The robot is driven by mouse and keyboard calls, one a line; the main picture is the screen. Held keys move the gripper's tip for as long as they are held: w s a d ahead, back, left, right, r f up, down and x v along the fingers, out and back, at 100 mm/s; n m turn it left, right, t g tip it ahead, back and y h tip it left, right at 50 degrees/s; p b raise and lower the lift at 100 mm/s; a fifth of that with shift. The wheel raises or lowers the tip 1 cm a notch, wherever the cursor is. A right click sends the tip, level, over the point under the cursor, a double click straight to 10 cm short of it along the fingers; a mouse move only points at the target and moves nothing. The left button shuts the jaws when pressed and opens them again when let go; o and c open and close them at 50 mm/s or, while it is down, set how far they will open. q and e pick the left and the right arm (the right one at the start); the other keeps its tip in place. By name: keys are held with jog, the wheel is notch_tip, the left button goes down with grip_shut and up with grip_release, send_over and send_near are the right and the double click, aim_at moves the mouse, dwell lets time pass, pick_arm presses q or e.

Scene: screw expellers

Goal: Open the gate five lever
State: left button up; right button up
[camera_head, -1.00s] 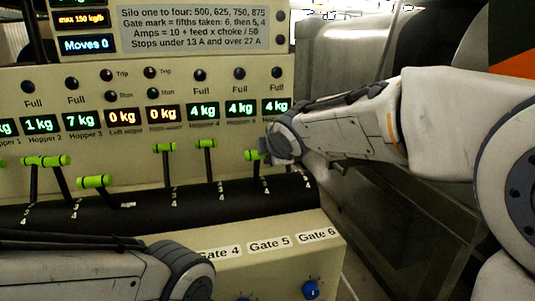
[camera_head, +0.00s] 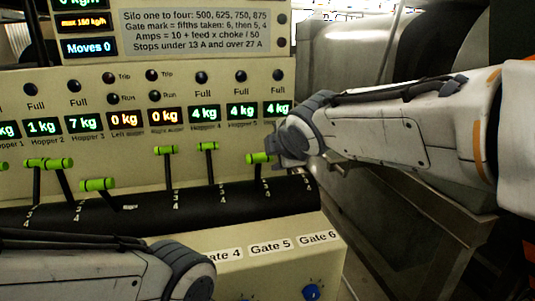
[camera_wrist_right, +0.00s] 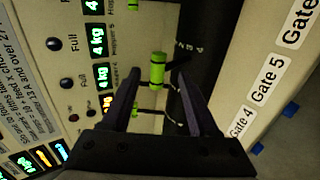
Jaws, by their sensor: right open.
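The gate five lever has a bright green crossbar handle (camera_head: 259,158) on a dark stem. It rises from the black curved cover, right of another green-handled lever (camera_head: 208,146). In the right wrist view its handle (camera_wrist_right: 157,70) lies between the fingertips of my right gripper (camera_wrist_right: 158,75), which is open. Contact cannot be told. In the head view my right gripper (camera_head: 276,152) is at the right end of that handle and hides what is behind it. My left arm shows at the lower left, but its gripper is out of view.
More green-handled levers (camera_head: 97,184) stand to the left. In the right wrist view, neighbouring levers show below (camera_wrist_right: 142,112) and above (camera_wrist_right: 133,5). The Gate 5 label (camera_head: 270,246) is on the lower front panel, with blue knobs (camera_head: 311,291) below.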

jog(key=v, duration=0.4)
jog(key=shift+s, duration=0.1)
jog(key=s+a+f+m+g+p, duration=0.1)
jog(key=s+f+m+g+p, duration=0.2)
jog(key=s, duration=0.6)
jog(key=s+f+m+g+p, duration=0.4)
jog(key=s+f+m+p, duration=0.1)
jog(key=s, duration=0.4)
jog(key=s+a+f+m+g+p, duration=0.1)
jog(key=s+f+m+g+p, duration=0.3)
jog(key=s, duration=0.5)
jog(key=shift+a+m+h, duration=0.3)
jog(key=shift+a+h, duration=0.05)
jog(key=shift+h, duration=0.05)
jog(key=shift+c, duration=0.3)
